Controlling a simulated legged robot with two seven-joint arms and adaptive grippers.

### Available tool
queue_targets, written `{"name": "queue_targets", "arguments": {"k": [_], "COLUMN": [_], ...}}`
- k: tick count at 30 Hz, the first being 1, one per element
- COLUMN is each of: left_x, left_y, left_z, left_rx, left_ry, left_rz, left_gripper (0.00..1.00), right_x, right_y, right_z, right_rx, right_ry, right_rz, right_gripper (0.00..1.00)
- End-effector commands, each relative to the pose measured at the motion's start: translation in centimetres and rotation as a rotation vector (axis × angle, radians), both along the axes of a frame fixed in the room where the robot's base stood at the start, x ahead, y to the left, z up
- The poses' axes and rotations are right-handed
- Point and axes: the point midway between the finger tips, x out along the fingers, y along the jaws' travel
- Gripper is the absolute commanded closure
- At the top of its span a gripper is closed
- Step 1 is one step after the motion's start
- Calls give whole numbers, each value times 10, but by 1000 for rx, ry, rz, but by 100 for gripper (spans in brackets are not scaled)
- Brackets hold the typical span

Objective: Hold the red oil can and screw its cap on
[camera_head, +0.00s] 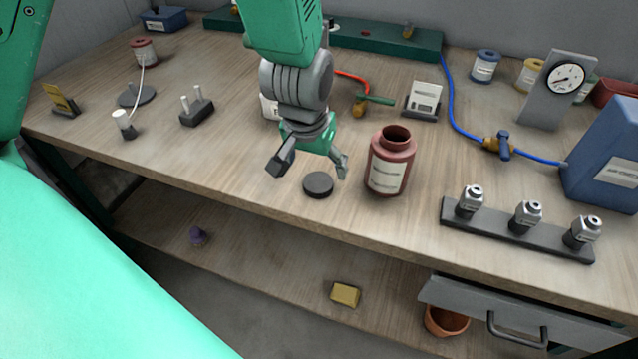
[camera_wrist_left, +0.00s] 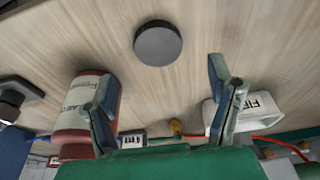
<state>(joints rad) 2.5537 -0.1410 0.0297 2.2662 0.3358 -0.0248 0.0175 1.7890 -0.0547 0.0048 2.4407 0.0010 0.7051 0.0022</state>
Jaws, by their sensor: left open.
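The red oil can (camera_head: 391,160) stands upright on the bench with its round mouth open at the top; it carries a white label. It also shows in the left wrist view (camera_wrist_left: 82,112), partly behind a finger. The dark round cap (camera_head: 318,185) lies flat on the bench to the left of the can, near the front edge; it also shows in the left wrist view (camera_wrist_left: 158,43). My left gripper (camera_head: 310,168) is open and empty, above and just behind the cap, its fingers spread apart. My right gripper is not in view.
A rack with several metal fittings (camera_head: 515,232) lies right of the can. A gauge (camera_head: 553,88) and a blue container (camera_head: 606,155) stand farther right. A white labelled box (camera_wrist_left: 240,113) is near my left finger.

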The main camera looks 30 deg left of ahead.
Motion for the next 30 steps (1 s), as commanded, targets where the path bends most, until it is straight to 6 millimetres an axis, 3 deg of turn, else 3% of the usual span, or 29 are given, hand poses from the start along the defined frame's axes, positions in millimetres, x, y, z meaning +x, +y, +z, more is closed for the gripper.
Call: {"name": "queue_targets", "arguments": {"k": [12,22,30], "left_x": [1,7,9], "left_y": [1,2,2], "left_z": [-7,-51,-56], "left_rx": [0,0,0], "left_ry": [0,2,-2], "left_rz": [0,0,0], "left_gripper": [25,25,25], "right_x": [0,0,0], "right_y": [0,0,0], "right_z": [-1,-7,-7], "right_rx": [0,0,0], "right_ry": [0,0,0], "right_rz": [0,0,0], "right_gripper": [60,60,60]}}
